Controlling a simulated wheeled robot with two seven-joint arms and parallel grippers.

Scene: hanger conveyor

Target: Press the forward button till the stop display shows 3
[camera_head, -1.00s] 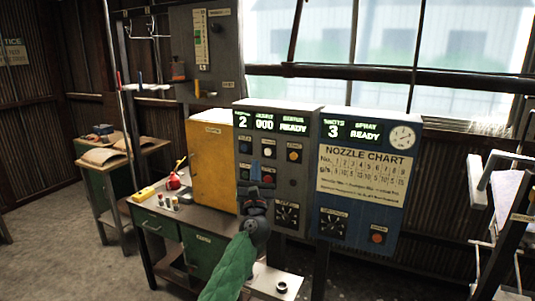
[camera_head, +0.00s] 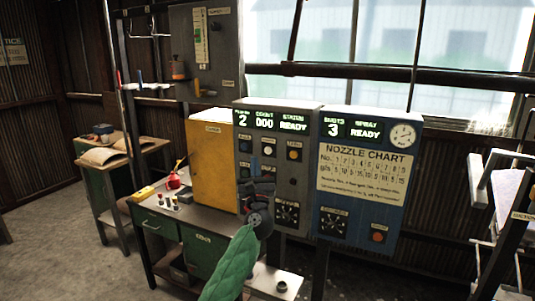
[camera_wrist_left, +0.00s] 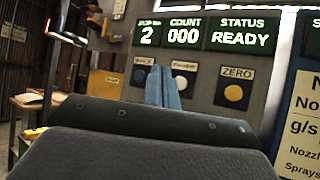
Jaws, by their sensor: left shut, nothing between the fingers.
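The grey control panel (camera_head: 276,201) stands in the middle of the head view. Its stop display (camera_head: 242,119) reads 2; it also reads 2 in the left wrist view (camera_wrist_left: 148,34). The forward button (camera_wrist_left: 183,82) is white, between a blue button (camera_wrist_left: 140,76) and the yellow zero button (camera_wrist_left: 234,93); the white button also shows in the head view (camera_head: 268,150). My left gripper (camera_head: 261,178) is shut and empty, in front of the panel below the white button. In the wrist view its blue fingertips (camera_wrist_left: 162,84) overlap the gap between the blue and white buttons. Contact cannot be told.
The count display (camera_head: 264,121) reads 000 and the status display (camera_head: 293,124) READY. A blue spray panel (camera_head: 333,222) with a nozzle chart (camera_head: 365,172) adjoins on the right. A yellow cabinet (camera_head: 212,165) stands left. A workbench (camera_head: 185,216) holds small items.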

